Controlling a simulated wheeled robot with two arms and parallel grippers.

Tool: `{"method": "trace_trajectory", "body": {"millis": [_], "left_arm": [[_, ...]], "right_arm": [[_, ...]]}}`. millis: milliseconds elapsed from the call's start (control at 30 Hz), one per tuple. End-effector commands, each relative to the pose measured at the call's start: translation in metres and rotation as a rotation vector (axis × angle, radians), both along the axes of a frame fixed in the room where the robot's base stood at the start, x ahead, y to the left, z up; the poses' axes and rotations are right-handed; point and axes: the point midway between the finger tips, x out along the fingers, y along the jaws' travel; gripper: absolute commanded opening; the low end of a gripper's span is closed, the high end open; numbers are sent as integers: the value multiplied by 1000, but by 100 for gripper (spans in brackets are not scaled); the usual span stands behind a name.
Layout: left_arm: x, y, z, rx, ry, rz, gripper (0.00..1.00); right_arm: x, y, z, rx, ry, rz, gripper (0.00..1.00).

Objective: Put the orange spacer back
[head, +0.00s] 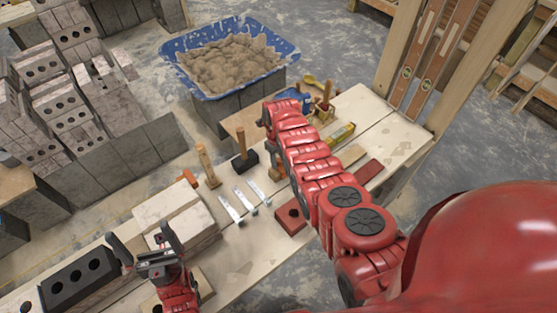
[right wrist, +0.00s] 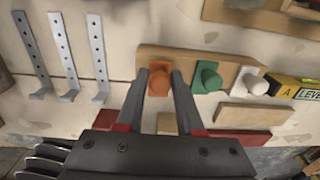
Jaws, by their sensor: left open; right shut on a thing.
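The orange spacer (right wrist: 158,84) has a rounded knob and shows in the right wrist view between the two fingers of my right gripper (right wrist: 160,80), which is shut on it. It is at the left end of a wooden board (right wrist: 170,55); I cannot tell whether it is seated there or held just above. On the same board, to its right, are a green spacer (right wrist: 207,77) and a white spacer (right wrist: 248,80). In the head view my right arm hides most of this spot. My left gripper (head: 143,242) is open and empty beside the pale blocks at the lower left.
Three metal brackets (head: 245,198) lie left of the board. A yellow level (right wrist: 295,87) lies to its right. A blue mortar tub (head: 178,78) stands behind.

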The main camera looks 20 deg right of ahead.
Motion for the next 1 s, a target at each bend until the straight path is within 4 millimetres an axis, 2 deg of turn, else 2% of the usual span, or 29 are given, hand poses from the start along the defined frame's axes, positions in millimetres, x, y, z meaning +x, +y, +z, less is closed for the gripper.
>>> {"method": "trace_trajectory", "body": {"millis": [933,967,1000], "left_arm": [[0,0,-11,0,0,0,100],[0,0,-10,0,0,0,100],[0,0,-10,0,0,0,100]], "right_arm": [[0,0,-11,-1,0,0,0],[0,0,-10,0,0,0,40],[0,0,-10,0,0,0,47]]}}
